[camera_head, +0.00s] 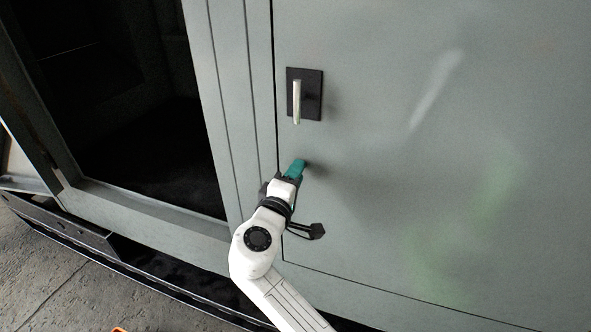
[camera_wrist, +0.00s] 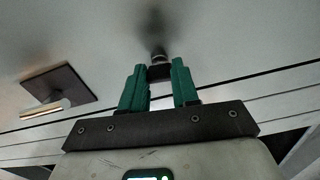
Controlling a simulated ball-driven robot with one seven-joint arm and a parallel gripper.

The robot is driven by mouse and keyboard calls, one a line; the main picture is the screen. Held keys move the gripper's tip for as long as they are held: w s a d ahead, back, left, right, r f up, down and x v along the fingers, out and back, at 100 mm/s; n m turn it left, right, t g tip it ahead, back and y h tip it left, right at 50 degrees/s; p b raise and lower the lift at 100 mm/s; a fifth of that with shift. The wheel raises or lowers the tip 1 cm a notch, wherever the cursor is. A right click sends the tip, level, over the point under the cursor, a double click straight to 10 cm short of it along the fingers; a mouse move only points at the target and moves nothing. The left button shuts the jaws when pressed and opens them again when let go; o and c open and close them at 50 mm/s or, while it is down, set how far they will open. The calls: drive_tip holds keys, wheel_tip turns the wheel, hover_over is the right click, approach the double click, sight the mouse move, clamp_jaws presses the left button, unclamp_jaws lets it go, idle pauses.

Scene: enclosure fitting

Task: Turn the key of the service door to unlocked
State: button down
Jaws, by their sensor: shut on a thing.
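The service door (camera_head: 430,180) is a large grey-green panel filling the right of the head view. My gripper (camera_head: 296,168) is at the door's left edge, below the handle, with its green fingers against or very near the panel. In the wrist view, my gripper (camera_wrist: 160,84) is shut on the dark key (camera_wrist: 160,73), which sits between the two green fingers. A small round metallic lock (camera_wrist: 157,53) shows just beyond the key, on the door face. In the head view the fingers hide the key and lock. The key's exact angle is hard to tell.
A door handle with a silver lever (camera_head: 297,100) on a black square plate (camera_head: 314,95) is above my gripper. It also shows at left in the wrist view (camera_wrist: 62,84). A dark opening (camera_head: 140,120) lies left of the door frame (camera_head: 222,90).

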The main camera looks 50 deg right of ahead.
drive_tip(key=shift+n+p, duration=0.35)
drive_tip(key=shift+n, duration=0.25)
drive_tip(key=c, duration=0.8)
unclamp_jaws()
drive_tip(key=shift+c, duration=0.2)
drive_tip(key=b+v, duration=0.2)
drive_tip(key=v, duration=0.8)
drive_tip(key=shift+a, duration=0.4)
drive_tip(key=shift+s, duration=0.1)
